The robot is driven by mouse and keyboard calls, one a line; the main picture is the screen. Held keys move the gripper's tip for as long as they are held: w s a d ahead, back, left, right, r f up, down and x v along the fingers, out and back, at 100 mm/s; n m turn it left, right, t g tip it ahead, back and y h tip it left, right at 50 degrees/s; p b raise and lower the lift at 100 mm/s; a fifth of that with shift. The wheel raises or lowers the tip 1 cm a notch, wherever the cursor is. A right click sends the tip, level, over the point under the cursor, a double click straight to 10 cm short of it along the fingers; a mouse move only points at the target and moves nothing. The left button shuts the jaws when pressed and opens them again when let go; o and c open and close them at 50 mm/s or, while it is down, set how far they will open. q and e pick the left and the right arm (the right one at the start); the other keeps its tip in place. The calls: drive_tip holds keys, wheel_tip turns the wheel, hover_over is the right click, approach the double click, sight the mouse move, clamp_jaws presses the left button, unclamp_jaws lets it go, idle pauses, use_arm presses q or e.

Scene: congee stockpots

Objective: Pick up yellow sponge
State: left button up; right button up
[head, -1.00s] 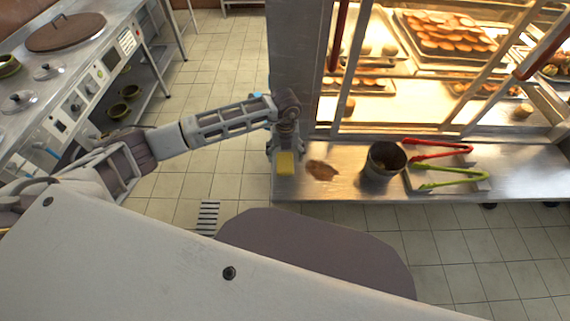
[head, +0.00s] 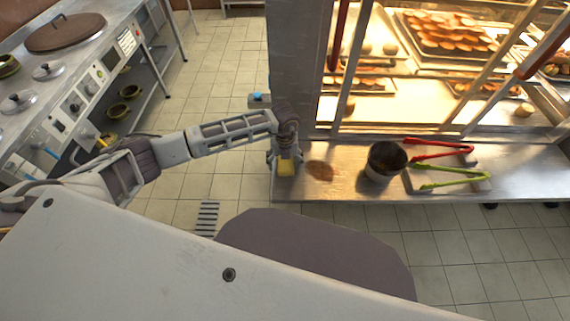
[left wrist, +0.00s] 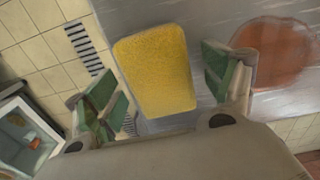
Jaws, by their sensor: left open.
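The yellow sponge (head: 286,167) lies at the left end of the steel counter in front of the display case. In the left wrist view the sponge (left wrist: 155,70) sits between the two green-padded fingers, with a gap on each side. My left gripper (left wrist: 165,85) is open and points down over the sponge. In the head view my left gripper (head: 284,158) covers part of the sponge. My right gripper is not in view.
A brown stain (head: 320,171) is just right of the sponge. The glass display case (head: 420,70) rises behind the counter.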

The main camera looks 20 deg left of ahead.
sight(285, 161)
use_arm(q)
drive_tip(key=c, duration=1.1)
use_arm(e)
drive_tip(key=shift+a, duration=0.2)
use_arm(q)
drive_tip(key=shift+r, duration=0.1)
drive_tip(key=shift+r, duration=0.45)
wheel_tip(285, 161, up, 8)
drive_tip(key=shift+f+p, duration=0.15)
drive_tip(key=shift+p, duration=0.35)
drive_tip(key=shift+r, duration=0.6)
drive_tip(key=shift+o, duration=1.4)
drive_tip(key=shift+c, duration=0.9)
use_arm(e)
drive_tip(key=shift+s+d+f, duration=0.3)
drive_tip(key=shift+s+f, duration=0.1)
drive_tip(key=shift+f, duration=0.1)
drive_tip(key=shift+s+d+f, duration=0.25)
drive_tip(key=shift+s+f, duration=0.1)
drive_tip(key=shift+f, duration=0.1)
